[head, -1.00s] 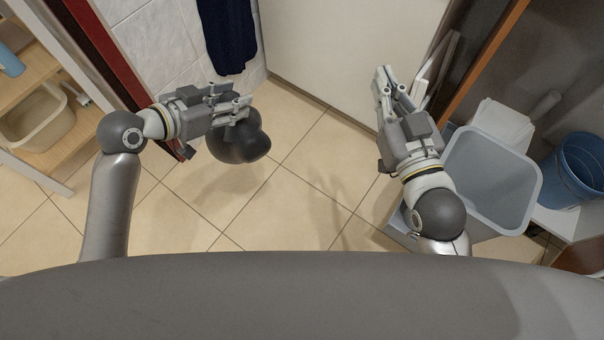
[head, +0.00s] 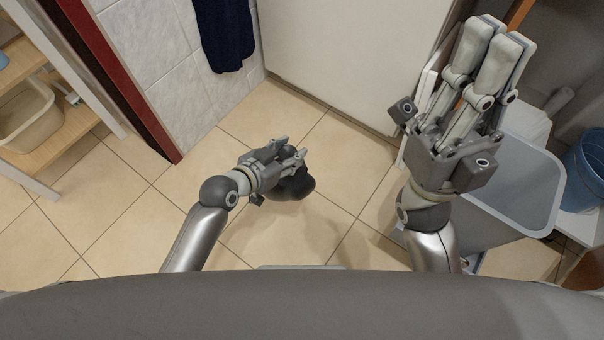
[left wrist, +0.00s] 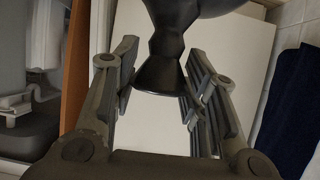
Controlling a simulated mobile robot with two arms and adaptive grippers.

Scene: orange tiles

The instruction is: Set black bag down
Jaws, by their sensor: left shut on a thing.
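The black bag (head: 296,186) is a small dark, rounded bundle with a narrow neck. My left gripper (head: 291,150) is shut on its neck. The bag appears to hang above the tiled floor, with a soft shadow below and right of it in the head view. In the left wrist view the bag (left wrist: 178,30) narrows between the two fingers (left wrist: 160,82) and its flared end shows past them. My right gripper (head: 502,38) is raised at the right, with no object visible in it. Its fingers lie close together, and I cannot tell whether they are fully shut.
Beige floor tiles (head: 130,215) are clear around the bag. A grey bin (head: 545,190) stands at right, with a blue bucket (head: 585,170) beyond. A white cabinet (head: 350,50) and a hanging dark towel (head: 224,35) are behind. Wooden shelves (head: 60,145) stand at left.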

